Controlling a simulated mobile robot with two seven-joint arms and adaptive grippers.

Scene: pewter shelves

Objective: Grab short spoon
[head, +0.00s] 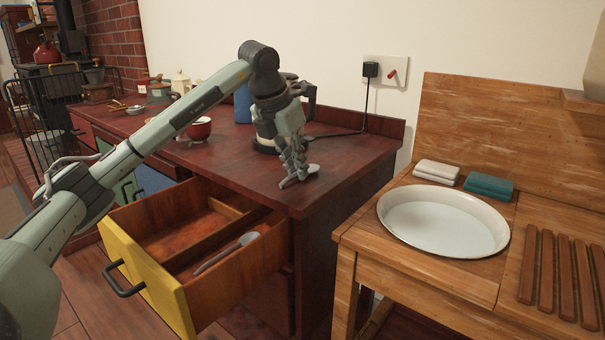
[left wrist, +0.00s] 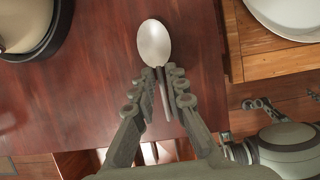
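A short grey spoon (left wrist: 154,42) shows in the left wrist view with its bowl beyond my fingertips and its handle running back between them. My left gripper (left wrist: 163,75) is closed in on the handle from both sides. In the head view this gripper (head: 296,160) hangs low over the right end of the dark red counter (head: 250,180), with the spoon (head: 312,170) at its fingertips. Another grey spoon (head: 226,252) lies in the open yellow-fronted drawer (head: 160,280). My right gripper is not in the head view.
A kettle-like appliance (head: 265,143) stands close behind the gripper, with a cord to the wall socket. A red cup (head: 199,128) is farther left. A wooden stand to the right holds a white basin (head: 440,252) and folded cloths (head: 489,186). The open drawer juts out below the arm.

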